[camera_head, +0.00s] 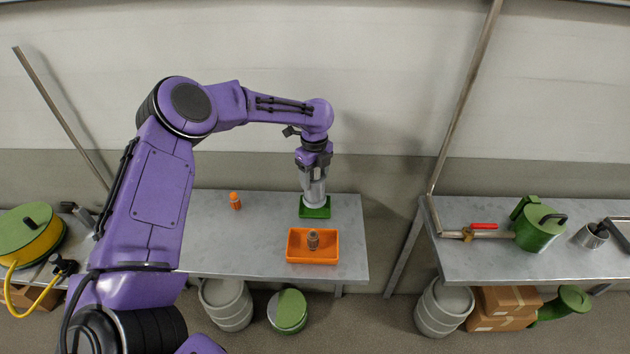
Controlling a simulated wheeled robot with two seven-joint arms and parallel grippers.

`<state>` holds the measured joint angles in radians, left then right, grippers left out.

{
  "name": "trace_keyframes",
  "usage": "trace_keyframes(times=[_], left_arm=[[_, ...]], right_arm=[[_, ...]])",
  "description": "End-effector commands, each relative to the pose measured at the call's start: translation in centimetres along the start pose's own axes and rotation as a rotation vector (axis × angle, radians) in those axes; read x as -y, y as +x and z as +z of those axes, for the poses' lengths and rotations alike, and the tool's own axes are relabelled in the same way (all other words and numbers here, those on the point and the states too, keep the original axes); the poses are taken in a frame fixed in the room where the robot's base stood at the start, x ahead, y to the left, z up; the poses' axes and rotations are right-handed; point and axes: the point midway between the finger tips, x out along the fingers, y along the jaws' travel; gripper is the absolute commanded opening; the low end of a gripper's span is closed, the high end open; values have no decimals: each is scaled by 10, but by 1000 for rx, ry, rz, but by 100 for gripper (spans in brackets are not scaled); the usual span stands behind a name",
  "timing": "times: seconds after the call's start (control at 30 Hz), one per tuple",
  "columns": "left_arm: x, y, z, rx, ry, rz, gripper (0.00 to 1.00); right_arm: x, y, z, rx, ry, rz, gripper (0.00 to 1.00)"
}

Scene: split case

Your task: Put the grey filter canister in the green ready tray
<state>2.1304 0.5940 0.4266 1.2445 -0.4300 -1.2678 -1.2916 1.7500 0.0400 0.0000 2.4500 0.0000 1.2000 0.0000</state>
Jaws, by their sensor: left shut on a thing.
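My left gripper (314,172) points down at the back right of the middle table and is shut on the grey filter canister (314,192). The canister is upright, directly over the green ready tray (315,213). Its lower end is at or just above the tray floor; I cannot tell whether it touches. The gripper covers the canister's top. My right gripper is not in view.
An orange tray (297,258) with a small brownish-grey item (313,240) in it sits in front of the green tray. A small orange bottle (235,201) stands to the left on the table (240,235). The right bench (480,262) holds a green can (537,233).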

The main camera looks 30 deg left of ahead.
Motion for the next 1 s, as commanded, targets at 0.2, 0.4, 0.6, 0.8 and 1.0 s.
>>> trace_keyframes(times=[0.2,0.4,0.6,0.8,1.0], left_arm=[[6,30,4,0,0,2,12],[6,39,4,1,1,-3,12],[6,42,4,2,1,-1,12],[6,43,4,1,0,-1,87],[6,43,4,1,0,-1,87]], right_arm=[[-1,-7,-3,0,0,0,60],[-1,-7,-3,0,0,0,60],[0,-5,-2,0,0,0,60],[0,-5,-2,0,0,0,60],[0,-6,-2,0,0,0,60]])
